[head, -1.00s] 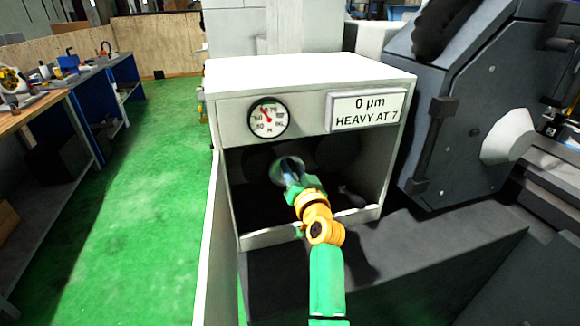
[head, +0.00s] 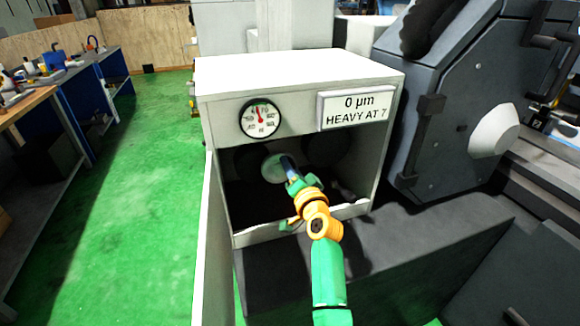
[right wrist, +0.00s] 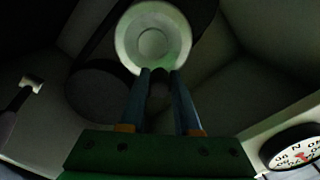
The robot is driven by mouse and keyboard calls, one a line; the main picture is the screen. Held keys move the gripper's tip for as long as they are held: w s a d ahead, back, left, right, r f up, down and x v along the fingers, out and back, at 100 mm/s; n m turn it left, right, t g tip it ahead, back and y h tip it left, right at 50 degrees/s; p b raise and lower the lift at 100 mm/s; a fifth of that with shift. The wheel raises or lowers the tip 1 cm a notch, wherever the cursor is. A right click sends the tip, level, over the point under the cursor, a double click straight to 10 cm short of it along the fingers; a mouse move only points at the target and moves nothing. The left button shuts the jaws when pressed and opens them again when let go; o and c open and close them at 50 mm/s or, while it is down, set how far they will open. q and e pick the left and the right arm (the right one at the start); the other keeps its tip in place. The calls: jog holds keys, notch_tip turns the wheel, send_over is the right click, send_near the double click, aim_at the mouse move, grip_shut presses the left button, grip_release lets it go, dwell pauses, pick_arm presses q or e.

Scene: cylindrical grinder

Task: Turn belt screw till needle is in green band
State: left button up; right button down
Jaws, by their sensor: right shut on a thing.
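The round gauge (head: 260,118) sits on the front of the white cabinet (head: 210,122). Its red needle points almost straight up, a little left, towards a small green mark at the top of the dial. The dial is too small to tell whether the needle is inside the band. My right gripper (head: 288,162) reaches into the open cabinet, in front of a pale round disc (right wrist: 152,40). In the right wrist view its two fingers (right wrist: 160,85) are shut on a dark stub, the belt screw (right wrist: 158,92), mostly hidden between them. My left gripper is out of view.
A sign (head: 355,107) reads "0 µm HEAVY AT 7". The cabinet's open door (head: 206,240) stands left of my arm, and its front lip (head: 255,236) runs below. Dark round pulleys sit inside. The grey machine (head: 440,100) is at the right.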

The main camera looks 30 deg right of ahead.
jog(key=c, duration=0.6)
grip_release()
jog(key=shift+b+v, duration=0.3)
jog(key=shift+v, duration=3.2)
